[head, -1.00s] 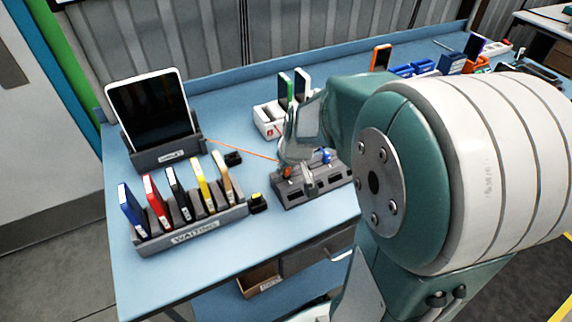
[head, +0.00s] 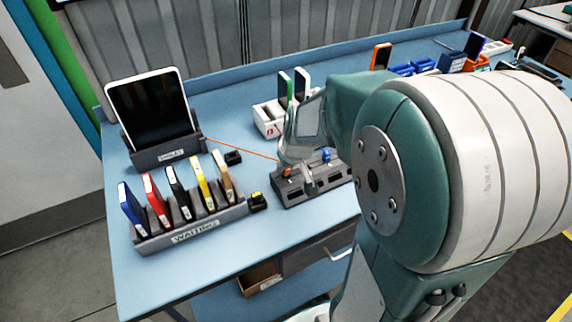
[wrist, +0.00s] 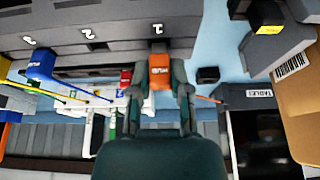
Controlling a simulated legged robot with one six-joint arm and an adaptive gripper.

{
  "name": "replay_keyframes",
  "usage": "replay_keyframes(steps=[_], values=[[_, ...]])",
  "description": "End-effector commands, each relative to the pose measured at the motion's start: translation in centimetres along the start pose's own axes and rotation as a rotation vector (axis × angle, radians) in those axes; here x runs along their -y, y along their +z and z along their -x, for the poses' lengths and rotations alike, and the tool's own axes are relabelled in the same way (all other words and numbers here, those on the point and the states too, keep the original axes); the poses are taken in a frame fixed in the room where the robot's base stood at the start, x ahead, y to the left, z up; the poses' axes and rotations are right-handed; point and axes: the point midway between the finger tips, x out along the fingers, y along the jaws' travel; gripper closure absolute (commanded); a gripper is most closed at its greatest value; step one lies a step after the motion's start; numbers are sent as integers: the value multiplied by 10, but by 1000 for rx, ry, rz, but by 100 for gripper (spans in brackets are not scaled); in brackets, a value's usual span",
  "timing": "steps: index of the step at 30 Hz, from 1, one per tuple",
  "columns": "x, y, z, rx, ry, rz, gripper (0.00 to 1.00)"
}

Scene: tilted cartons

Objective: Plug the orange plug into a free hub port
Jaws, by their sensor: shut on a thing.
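The orange plug (wrist: 159,76) sits between the fingers of my gripper (wrist: 161,88), which is shut on it. In the wrist view the plug is at the edge of the grey hub (wrist: 110,52), in line with the number 1. I cannot tell how far it is seated. A blue plug (wrist: 40,64) is at the hub below the number 3. The place by number 2 shows no plug. In the head view the hub (head: 283,197) stands on the bench, with my gripper (head: 300,178) over it, hiding most of the orange plug (head: 287,172).
A WAITING rack (head: 190,235) with several coloured devices and a tablet stand (head: 165,157) are to the left. Black plugs (head: 258,202) lie beside the rack. A white holder (head: 267,122) stands behind the hub. An orange cable (head: 240,148) crosses the bench.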

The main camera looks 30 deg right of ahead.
Motion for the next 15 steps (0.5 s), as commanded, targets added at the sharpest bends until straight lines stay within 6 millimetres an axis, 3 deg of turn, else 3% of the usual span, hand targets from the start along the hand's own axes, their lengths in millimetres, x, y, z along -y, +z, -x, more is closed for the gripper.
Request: replay_keyframes(steps=[15], values=[[0,2,-5,1,-1,1,100]])
